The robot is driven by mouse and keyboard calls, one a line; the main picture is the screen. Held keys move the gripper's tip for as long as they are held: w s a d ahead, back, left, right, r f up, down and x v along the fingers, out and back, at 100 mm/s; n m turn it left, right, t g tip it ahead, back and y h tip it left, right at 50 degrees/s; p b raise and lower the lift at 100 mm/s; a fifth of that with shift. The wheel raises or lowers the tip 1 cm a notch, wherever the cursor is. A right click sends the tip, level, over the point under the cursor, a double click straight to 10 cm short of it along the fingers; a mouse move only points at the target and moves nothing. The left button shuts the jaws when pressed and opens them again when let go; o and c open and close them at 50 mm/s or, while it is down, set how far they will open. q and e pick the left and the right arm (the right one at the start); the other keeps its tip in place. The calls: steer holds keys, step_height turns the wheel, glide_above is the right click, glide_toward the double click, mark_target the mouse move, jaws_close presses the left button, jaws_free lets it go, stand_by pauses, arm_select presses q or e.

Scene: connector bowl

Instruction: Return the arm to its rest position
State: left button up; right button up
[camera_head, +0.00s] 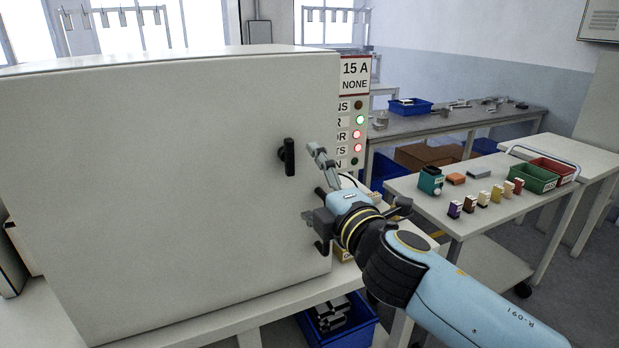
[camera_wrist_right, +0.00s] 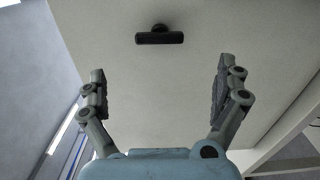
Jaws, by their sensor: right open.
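My right gripper (camera_head: 318,172) is open and empty in the head view, in front of the large off-white cabinet door (camera_head: 150,180). A black handle (camera_head: 288,157) sits on the door just left of the gripper, apart from it. In the right wrist view my right gripper (camera_wrist_right: 158,92) shows both fingers spread wide with nothing between them. The black handle (camera_wrist_right: 159,37) lies beyond the fingertips there. My right arm (camera_head: 440,285) reaches in from the lower right. My left gripper does not show.
A sign panel (camera_head: 355,115) with lit lamps stands right of the cabinet. A white table (camera_head: 480,215) on the right holds several small coloured blocks and green (camera_head: 536,177) and red (camera_head: 556,168) bins. A blue crate (camera_head: 352,325) sits below the cabinet. A grey workbench (camera_head: 450,122) stands behind.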

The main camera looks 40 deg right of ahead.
stand_by(0.4)
step_height(320, 180, down, 26)
steer(key=s+r+m+g+b, duration=0.15)
steer(key=g+b, duration=0.25)
steer(key=b, duration=0.6)
steer(key=s+f+m+g+y+b, duration=0.1)
steer(key=s+f+m+g+b, duration=0.15)
steer(key=s+f, duration=0.75)
steer(key=s+f+m+g+b, duration=0.15)
steer(key=f+b, duration=0.25)
steer(key=f, duration=1.3)
steer(key=s+f+m+g+y+b, duration=0.1)
steer(key=s+f+m+g+b, duration=0.35)
steer(key=s+f, duration=1.05)
steer(key=s+a+f+m+g, duration=0.1)
steer(key=s+f, duration=0.3)
steer(key=s, duration=0.4)
steer(key=s+a+f+m+g+y+b, duration=0.1)
steer(key=s+f+m+g, duration=0.2)
steer(key=s, duration=0.5)
steer(key=shift+s+a+f+m, duration=0.25)
steer(key=shift+f+m, duration=0.35)
steer(key=shift+f, duration=0.15)
